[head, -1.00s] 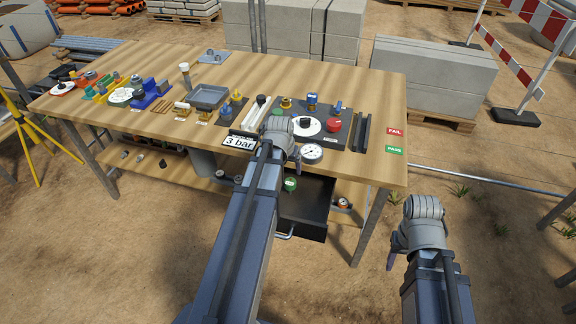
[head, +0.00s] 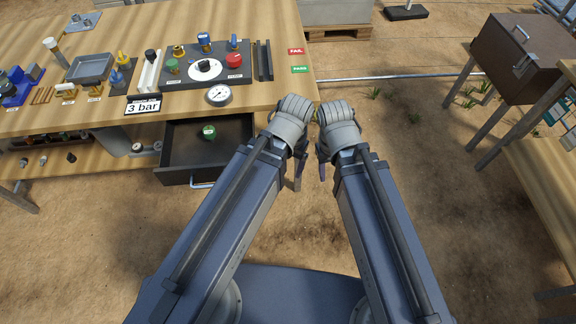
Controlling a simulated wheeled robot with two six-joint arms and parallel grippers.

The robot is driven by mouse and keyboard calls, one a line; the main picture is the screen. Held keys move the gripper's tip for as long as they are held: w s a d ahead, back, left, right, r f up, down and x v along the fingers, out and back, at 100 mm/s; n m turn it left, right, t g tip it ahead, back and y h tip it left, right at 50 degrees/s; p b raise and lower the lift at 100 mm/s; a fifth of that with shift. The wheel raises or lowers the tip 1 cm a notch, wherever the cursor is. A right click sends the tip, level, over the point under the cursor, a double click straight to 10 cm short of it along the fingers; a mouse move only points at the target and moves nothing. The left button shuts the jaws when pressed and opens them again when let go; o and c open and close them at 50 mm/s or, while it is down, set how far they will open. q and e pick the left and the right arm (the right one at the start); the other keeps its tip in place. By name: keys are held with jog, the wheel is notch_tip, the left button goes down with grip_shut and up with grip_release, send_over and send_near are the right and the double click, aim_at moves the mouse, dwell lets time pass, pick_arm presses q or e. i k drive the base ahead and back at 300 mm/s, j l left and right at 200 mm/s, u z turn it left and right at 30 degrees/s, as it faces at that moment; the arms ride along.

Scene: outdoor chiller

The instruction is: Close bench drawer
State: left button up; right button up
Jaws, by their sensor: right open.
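The bench drawer (head: 178,178) is dark and stands pulled out below the front edge of the wooden bench (head: 283,88). Its pale bar handle (head: 203,184) is on the front panel. A small green-topped item (head: 208,132) lies inside. My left gripper (head: 297,180) hangs down to the right of the drawer, apart from the handle; its jaws are mostly hidden behind the wrist. My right gripper (head: 322,172) is close beside it, further right, open and touching nothing that I can see.
A pressure gauge (head: 218,95), a "3 bar" sign (head: 143,106) and a dark control panel (head: 207,68) are on the bench top. A brown cabinet (head: 520,50) stands on another table at right. The sandy ground before the drawer is clear.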

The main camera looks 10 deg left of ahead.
aim_at(186, 157)
jog(key=k+j+z, duration=0.1)
jog(key=k+j, duration=0.85)
